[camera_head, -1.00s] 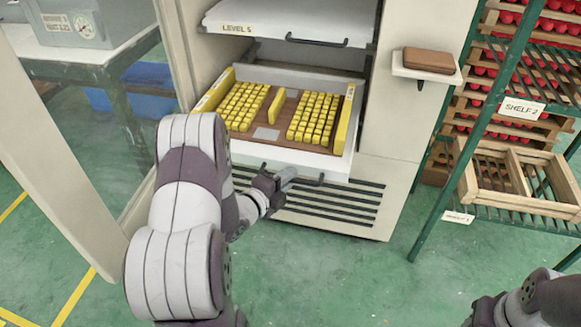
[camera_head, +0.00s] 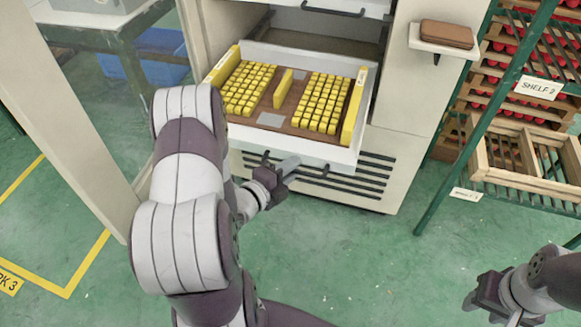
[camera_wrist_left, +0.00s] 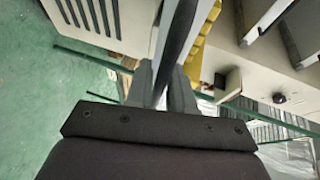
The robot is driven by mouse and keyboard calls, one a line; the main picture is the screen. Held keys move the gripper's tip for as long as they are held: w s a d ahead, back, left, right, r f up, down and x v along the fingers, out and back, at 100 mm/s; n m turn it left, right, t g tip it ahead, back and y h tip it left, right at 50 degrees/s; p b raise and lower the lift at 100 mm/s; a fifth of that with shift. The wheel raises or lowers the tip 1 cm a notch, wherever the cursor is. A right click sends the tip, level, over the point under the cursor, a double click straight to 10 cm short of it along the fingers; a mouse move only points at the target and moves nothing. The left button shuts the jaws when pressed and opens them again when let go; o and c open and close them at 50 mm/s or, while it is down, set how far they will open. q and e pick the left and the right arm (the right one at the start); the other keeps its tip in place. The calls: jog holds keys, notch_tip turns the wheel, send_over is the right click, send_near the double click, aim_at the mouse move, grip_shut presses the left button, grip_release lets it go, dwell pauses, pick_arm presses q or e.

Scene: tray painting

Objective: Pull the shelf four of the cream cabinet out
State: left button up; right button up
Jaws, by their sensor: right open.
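The cream cabinet (camera_head: 400,150) stands in the middle of the head view. Its pulled-out shelf (camera_head: 330,152), below another shelf, is a white-edged tray with several yellow blocks in two groups on a brown base. A black handle (camera_head: 314,175) runs along the shelf's front. My left gripper (camera_head: 284,170) is at this handle, and its fingers hide part of it. In the left wrist view, the fingers (camera_wrist_left: 161,85) close in on both sides of a dark bar. My right gripper (camera_head: 472,298) is open and empty at the lower right, away from the cabinet.
The upper shelf (camera_head: 365,8) sits just above the pulled-out one. A brown wallet-like item (camera_head: 446,34) lies on a side ledge. A green rack (camera_head: 470,150) with wooden crates stands right. The open cream door (camera_head: 75,120) is left. Green floor in front is clear.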

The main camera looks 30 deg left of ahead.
pick_arm(q)
jog(key=p+v, duration=0.3)
jog(key=v, duration=0.9)
jog(key=shift+s, duration=0.35)
jog(key=shift+a, duration=0.1)
